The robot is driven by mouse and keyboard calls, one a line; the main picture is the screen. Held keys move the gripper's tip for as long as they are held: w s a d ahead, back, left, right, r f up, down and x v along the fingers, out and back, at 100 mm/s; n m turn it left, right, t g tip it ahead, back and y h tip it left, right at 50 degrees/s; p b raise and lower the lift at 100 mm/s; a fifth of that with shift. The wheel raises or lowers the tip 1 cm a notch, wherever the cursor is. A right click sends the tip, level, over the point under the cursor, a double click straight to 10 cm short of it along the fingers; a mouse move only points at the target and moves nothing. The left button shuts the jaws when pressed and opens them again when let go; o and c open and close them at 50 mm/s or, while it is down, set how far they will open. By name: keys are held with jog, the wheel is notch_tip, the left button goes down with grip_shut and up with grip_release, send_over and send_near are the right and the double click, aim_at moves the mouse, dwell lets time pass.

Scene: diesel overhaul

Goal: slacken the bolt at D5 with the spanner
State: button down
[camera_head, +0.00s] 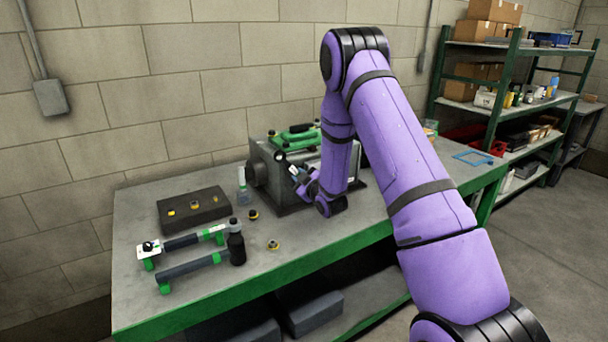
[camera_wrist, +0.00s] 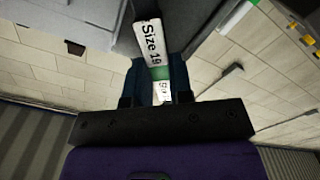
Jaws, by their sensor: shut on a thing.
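My gripper (camera_head: 303,181) is in front of the left part of the grey engine block (camera_head: 268,178) on the bench. In the wrist view my gripper (camera_wrist: 156,98) is shut on the spanner (camera_wrist: 152,42), whose white label reads "Size 19" above a green band. The spanner's far end reaches up to a grey surface at the top of that view. I cannot tell whether it is on a bolt. The bolt at D5 cannot be made out in either view. My arm hides the right part of the engine.
A clear bottle (camera_head: 243,192) stands close to the engine. A blue frame (camera_head: 473,157) lies at the right. Loaded shelves stand behind.

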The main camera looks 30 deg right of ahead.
jog(key=shift+a+f, duration=0.1)
jog(key=shift+a, duration=0.05)
jog(key=shift+a+f+n, duration=0.55)
jog(key=shift+a+n, duration=0.1)
jog(key=shift+n, duration=0.45)
jog(key=shift+f+n, duration=0.2)
jog(key=shift+n, duration=0.2)
jog(key=shift+s, duration=0.1)
jog(key=m, duration=0.1)
jog(key=s+d+r+m, duration=0.1)
jog(key=shift+s+d+r+m, duration=0.25)
jog(key=shift+s+r+m, duration=0.05)
jog(key=shift+d, duration=0.1)
